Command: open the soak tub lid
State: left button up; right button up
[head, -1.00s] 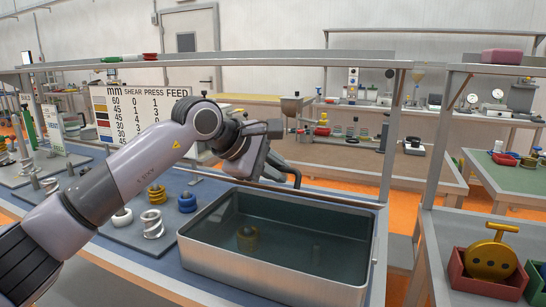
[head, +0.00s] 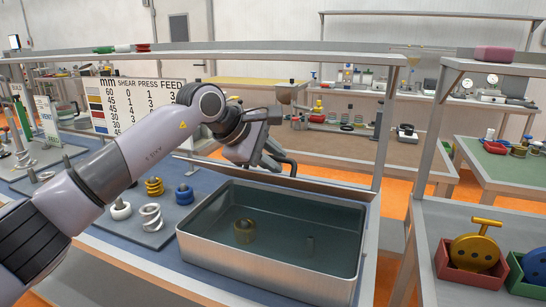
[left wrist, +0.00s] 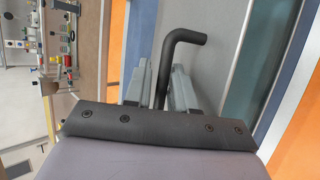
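The soak tub (head: 270,262) is a metal box of clear liquid, with a brass-coloured ring (head: 244,231) and a small dim post inside. Its top is uncovered. The lid (head: 330,187) stands up along the tub's far edge, seen nearly edge-on in the head view. In the left wrist view the lid is a broad grey panel (left wrist: 222,50) with a bent black handle (left wrist: 186,36). My left gripper (left wrist: 161,80) has its fingers close on both sides of the handle's stem. In the head view the gripper (head: 262,160) is behind the tub. My right gripper is out of view.
A blue bench holds a grey plate with springs (head: 151,216) and spools left of the tub. A sign board (head: 130,103) stands behind them. A shelf post (head: 386,125) rises right of the lid. A red bin (head: 470,275) sits on the right bench.

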pick_arm(q)
jog(key=shift+s+a+r, duration=0.2)
jog(key=shift+a+r, duration=0.15)
jog(key=shift+r, duration=0.05)
jog(key=b+v, duration=0.1)
jog(key=v, duration=0.5)
jog(key=shift+s+b, duration=0.1)
jog(key=shift+b, duration=0.3)
